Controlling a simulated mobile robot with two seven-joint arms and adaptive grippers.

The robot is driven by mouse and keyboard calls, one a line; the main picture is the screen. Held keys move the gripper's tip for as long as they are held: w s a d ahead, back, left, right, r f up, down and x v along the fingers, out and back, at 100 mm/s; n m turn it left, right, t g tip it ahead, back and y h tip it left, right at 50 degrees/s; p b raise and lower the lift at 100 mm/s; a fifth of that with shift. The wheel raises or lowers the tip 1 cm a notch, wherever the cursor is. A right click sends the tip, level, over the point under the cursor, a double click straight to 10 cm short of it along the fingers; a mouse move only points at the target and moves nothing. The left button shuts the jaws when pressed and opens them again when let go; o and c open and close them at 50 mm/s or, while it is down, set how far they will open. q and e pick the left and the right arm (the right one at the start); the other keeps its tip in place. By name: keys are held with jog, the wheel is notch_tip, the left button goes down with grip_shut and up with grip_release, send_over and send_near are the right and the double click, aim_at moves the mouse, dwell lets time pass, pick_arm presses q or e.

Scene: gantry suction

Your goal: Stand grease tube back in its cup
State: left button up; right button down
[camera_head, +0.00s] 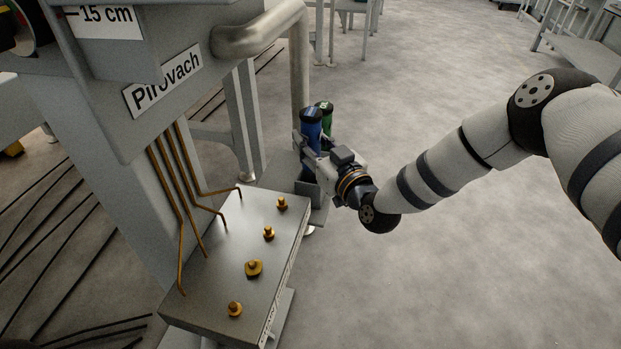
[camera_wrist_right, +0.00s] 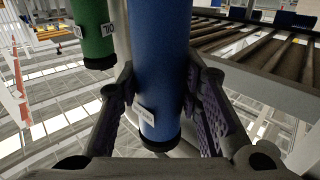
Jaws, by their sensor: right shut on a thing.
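A blue tube with dark ends (camera_head: 311,122) is upright, or nearly so, in the jaws of my right gripper (camera_head: 313,152). In the right wrist view the blue tube (camera_wrist_right: 159,60) stands between the two dark finger pads, with a small white label near its dark lower end. A green tube (camera_head: 326,108) is just behind it; it also shows at upper left in the right wrist view (camera_wrist_right: 92,30). A grey holder (camera_head: 309,190) shows below the blue tube, partly hidden by my gripper. I cannot tell whether the tube's lower end touches it. My left gripper is out of view.
A grey metal block (camera_head: 232,262) with several brass fittings lies close in front of the holder, with copper pipes (camera_head: 185,185) rising from it. A grey machine labelled Pirovach (camera_head: 163,80) and a thick bent pipe (camera_head: 262,32) stand at left.

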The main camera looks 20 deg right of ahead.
notch_tip(320, 180, down, 5)
jog(key=shift+f+b, duration=0.1)
jog(key=shift+b, duration=0.75)
jog(key=shift+r, duration=0.25)
jog(key=c, duration=1.1)
grip_release()
jog(key=shift+f, duration=0.15)
jog(key=shift+s+r, duration=0.15)
jog(key=shift+r, duration=0.05)
jog(key=s+p, duration=0.1)
jog(key=s, duration=0.3)
jog(key=s+d+p, duration=0.1)
jog(key=s, duration=0.2)
jog(key=s+d+p, duration=0.1)
jog(key=s, duration=0.3)
jog(key=shift+s+f+p, duration=0.1)
jog(key=shift+s+p, duration=0.2)
jog(key=shift+p, duration=0.05)
